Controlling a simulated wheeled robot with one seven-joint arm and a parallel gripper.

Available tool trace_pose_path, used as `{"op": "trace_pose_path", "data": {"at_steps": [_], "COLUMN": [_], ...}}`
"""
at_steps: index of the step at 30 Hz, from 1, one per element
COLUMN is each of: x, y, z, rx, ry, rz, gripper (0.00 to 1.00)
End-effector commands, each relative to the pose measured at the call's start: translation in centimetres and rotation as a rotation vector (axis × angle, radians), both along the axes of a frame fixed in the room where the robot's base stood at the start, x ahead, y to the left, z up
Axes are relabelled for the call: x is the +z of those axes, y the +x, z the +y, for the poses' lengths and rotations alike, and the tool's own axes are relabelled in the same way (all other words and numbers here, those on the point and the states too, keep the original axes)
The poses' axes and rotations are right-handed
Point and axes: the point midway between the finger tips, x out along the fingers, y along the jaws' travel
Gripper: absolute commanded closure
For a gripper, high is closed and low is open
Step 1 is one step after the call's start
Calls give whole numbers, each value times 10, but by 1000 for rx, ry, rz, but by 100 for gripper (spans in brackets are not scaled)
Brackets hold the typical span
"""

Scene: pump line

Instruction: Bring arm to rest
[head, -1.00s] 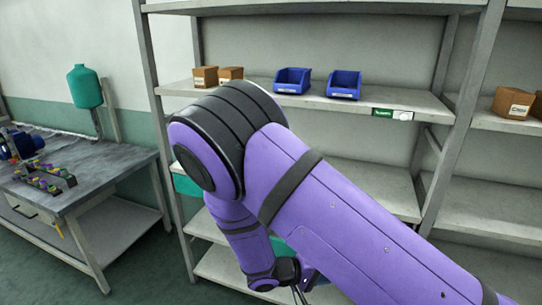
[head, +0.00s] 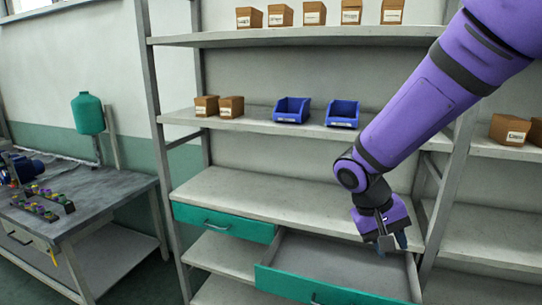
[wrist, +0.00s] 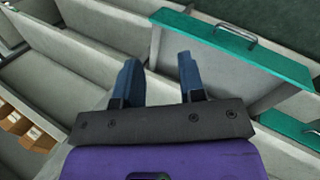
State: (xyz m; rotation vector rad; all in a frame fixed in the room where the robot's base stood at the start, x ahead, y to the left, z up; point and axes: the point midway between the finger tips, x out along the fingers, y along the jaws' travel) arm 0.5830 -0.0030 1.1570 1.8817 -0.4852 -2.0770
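My purple arm reaches in from the upper right in the head view, with my gripper (head: 392,243) pointing down in front of the shelf unit, over the right side of an open drawer (head: 345,262). In the wrist view my gripper (wrist: 158,80) shows two blue fingers standing well apart with nothing between them. The open drawer's green front (wrist: 238,42) with its handle lies beyond the fingers, and the part of the drawer floor in view is bare. I cannot tell the exact height of the fingertips above the drawer.
A closed green drawer (head: 224,222) sits left of the open one. Two blue bins (head: 292,110) and small boxes (head: 231,107) stand on the shelf above; more boxes (head: 314,14) are on top. A grey workbench (head: 95,195) holds a blue pump (head: 22,168) and a rack of coloured parts (head: 42,203).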

Motion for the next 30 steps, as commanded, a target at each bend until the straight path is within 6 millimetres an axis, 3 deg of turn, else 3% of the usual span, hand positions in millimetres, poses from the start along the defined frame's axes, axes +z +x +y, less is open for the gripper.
{"op": "trace_pose_path", "data": {"at_steps": [3, 15, 24, 30], "x": [27, 99, 139, 154], "y": [-13, -66, -115, -142], "z": [-14, -48, -63, -66], "rx": [-10, 16, 71, 111], "ry": [89, 320, 417, 438], "rz": [-40, -217, -401, -504], "gripper": [63, 63, 63, 63]}}
